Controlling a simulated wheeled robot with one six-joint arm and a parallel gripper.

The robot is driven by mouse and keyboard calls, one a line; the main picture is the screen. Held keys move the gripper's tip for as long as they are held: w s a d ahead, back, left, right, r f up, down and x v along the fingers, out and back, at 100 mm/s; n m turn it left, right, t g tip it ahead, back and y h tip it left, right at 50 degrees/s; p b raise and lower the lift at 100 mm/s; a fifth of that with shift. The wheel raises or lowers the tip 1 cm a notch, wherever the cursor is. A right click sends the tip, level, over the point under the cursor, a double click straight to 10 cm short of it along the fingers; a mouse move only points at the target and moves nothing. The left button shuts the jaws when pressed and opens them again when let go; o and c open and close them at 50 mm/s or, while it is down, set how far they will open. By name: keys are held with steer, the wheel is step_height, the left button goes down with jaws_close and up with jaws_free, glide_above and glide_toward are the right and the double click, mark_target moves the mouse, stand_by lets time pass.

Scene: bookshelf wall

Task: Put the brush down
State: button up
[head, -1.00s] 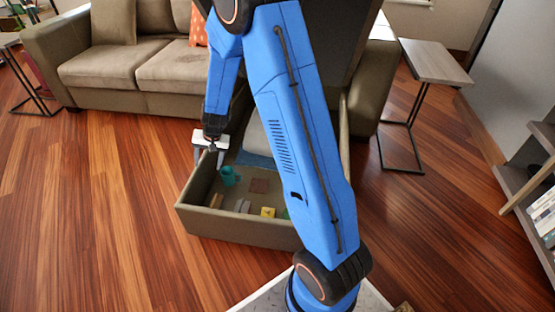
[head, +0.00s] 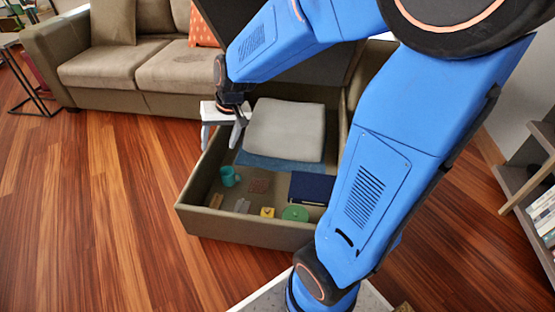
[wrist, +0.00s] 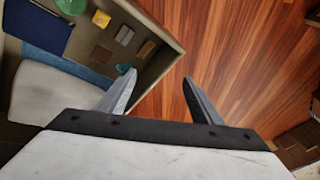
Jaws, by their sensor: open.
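My gripper (head: 219,146) is open with nothing between its fingers, above the left wall of the olive-grey storage box (head: 245,234). The wrist view also shows my gripper (wrist: 158,78) with its fingers apart, one over the box edge and one over the wood floor. I cannot make out a brush for sure. A small tan wooden piece (head: 217,201) lies in the box's front left corner and also shows in the wrist view (wrist: 146,49); it is too small to tell if it is the brush.
The box also holds a teal mug (head: 229,177), a brown block (head: 259,186), a grey piece (head: 242,206), a yellow block (head: 267,212), a green round thing (head: 295,213), a dark blue book (head: 311,188) and a pale cushion (head: 285,131). A sofa (head: 110,65) stands behind. Floor at left is clear.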

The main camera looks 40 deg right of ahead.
steer(key=s+d+r+n, duration=0.1)
steer(key=s+r, duration=0.1)
steer(key=s, duration=0.6)
steer(key=s+d+r+n+t+h, duration=0.1)
steer(key=s+d+r, duration=0.1)
steer(key=s, duration=0.5)
steer(key=s+d+r+h, duration=0.1)
steer(key=s+r, duration=0.3)
steer(key=s, duration=0.4)
steer(key=shift+s+d+n, duration=0.3)
steer(key=shift+d+n, duration=0.1)
steer(key=shift+d, duration=0.15)
steer(key=shift+o, duration=0.4)
